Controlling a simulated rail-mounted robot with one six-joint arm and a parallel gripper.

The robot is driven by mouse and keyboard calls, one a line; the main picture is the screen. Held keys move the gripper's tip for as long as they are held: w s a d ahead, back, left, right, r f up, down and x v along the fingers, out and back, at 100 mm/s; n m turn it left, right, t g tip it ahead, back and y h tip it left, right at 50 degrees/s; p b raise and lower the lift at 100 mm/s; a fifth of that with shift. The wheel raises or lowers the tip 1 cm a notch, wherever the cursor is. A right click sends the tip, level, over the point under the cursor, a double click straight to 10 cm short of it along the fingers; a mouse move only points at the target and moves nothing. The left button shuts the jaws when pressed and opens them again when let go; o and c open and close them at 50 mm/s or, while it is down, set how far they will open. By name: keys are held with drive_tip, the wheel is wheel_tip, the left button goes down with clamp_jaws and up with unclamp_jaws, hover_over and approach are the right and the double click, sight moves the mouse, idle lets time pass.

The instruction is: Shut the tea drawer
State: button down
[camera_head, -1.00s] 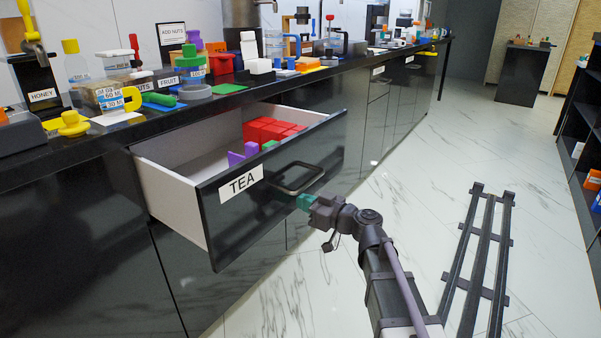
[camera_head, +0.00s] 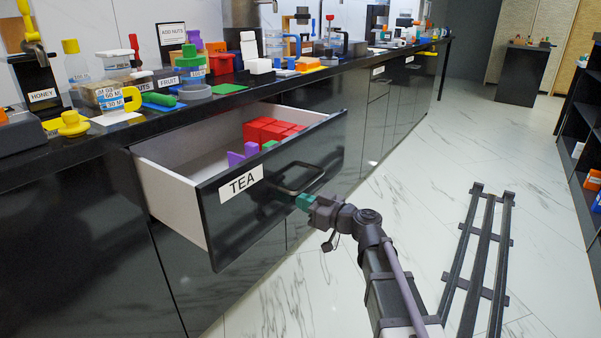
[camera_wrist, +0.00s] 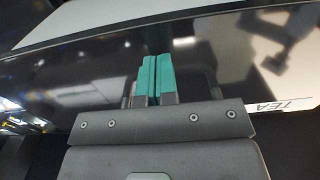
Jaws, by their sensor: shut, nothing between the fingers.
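The tea drawer (camera_head: 225,225) stands pulled out from the black counter, with a white "TEA" label (camera_head: 241,184) and a dark bar handle (camera_head: 300,178) on its front. Inside it are red blocks (camera_head: 268,131), purple pieces (camera_head: 240,156) and a bit of green. My gripper (camera_head: 303,201) is at the drawer front, just below the right part of the handle. In the wrist view its teal fingers (camera_wrist: 155,80) are together with nothing between them, pointing at the glossy front. The label shows upside down there (camera_wrist: 285,105). I cannot tell whether the fingertips touch the front.
The black counter top (camera_head: 200,108) above is crowded with jars, boxes and dispensers. A dark floor rail (camera_head: 480,260) lies to the right on the marble floor. Dark shelves (camera_head: 585,130) stand at the far right. Floor between counter and rail is mostly clear.

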drive_tip(key=shift+w+a, duration=0.2)
drive_tip(key=shift+w+a, duration=0.35)
drive_tip(key=shift+a, duration=0.25)
drive_tip(key=shift+x, duration=10.65)
drive_tip(key=shift+w+a+f, duration=0.1)
drive_tip(key=shift+w, duration=0.05)
drive_tip(key=shift+x, duration=1.35)
drive_tip(key=v, duration=0.9)
